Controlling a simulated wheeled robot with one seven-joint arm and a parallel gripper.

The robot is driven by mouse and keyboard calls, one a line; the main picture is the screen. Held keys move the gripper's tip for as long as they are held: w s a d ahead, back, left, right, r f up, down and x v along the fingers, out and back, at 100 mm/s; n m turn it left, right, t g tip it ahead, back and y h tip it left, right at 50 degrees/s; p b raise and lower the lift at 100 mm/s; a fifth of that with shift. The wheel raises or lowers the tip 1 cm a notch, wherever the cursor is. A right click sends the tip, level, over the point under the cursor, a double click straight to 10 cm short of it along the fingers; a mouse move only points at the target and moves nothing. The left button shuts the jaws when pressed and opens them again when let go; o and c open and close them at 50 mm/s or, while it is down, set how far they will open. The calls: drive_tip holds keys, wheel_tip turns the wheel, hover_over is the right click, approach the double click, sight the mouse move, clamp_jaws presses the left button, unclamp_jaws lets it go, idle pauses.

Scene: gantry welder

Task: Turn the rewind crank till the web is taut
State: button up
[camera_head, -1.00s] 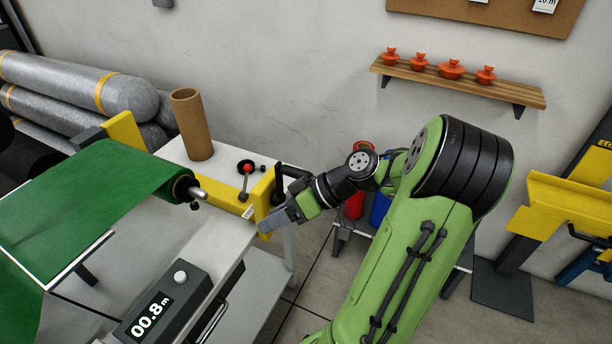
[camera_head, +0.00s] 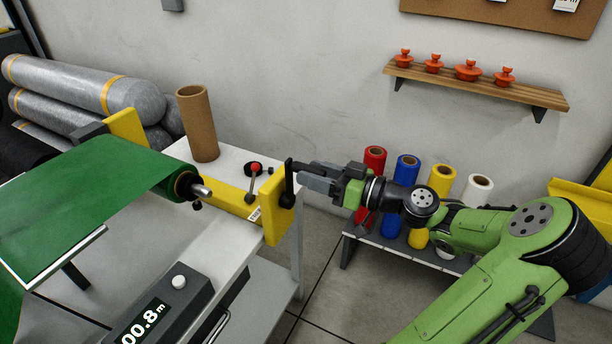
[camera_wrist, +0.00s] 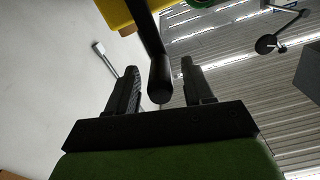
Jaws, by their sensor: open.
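The black rewind crank (camera_head: 288,184) is on the outer face of the yellow end bracket (camera_head: 271,212). Its handle points right, toward my gripper. My gripper (camera_head: 306,176) is at the handle, with its fingers pointing left at the bracket. In the wrist view the crank handle (camera_wrist: 160,82) lies between the two open fingers of my gripper (camera_wrist: 157,85), with gaps visible on both sides. The green web (camera_head: 85,190) runs over the table to a roll (camera_head: 184,186) on a metal shaft. The counter (camera_head: 150,318) shows 00.8 m.
A cardboard tube (camera_head: 198,125) and a red-knobbed lever (camera_head: 254,172) stand behind the bracket. Coloured rolls (camera_head: 407,170) stand on a low rack right of it. A wooden shelf (camera_head: 480,83) with orange knobs is on the wall. Floor shows between table and rack.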

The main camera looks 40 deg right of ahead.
drive_tip(key=shift+x, duration=1.25)
clamp_jaws()
